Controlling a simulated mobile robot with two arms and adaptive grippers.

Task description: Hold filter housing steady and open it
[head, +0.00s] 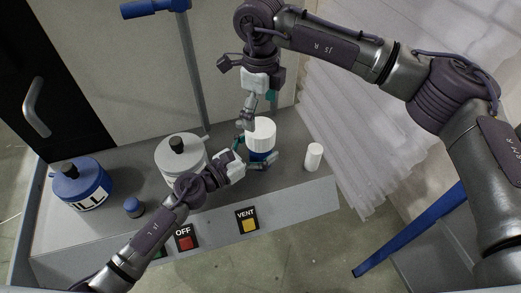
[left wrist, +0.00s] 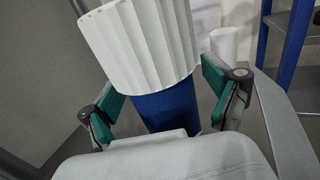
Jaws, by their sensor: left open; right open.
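The filter housing stands upright on the grey bench. It has a white ribbed cap (head: 261,131) over a blue body (head: 261,156). In the left wrist view the cap (left wrist: 140,45) and blue body (left wrist: 168,108) fill the middle. My left gripper (head: 256,154) is open, with its fingers on either side of the blue body; the left wrist view shows gaps beside it (left wrist: 165,105). My right gripper (head: 244,132) is above and just left of the cap, pointing down. It is open, and I cannot tell whether a finger touches the cap.
A small white cylinder (head: 313,157) stands right of the housing. A white canister (head: 180,152), a blue FILL canister (head: 82,184) and a blue knob (head: 133,206) are to the left. OFF (head: 185,242) and VENT (head: 249,225) buttons line the front. Corrugated sheet (head: 335,110) hangs at right.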

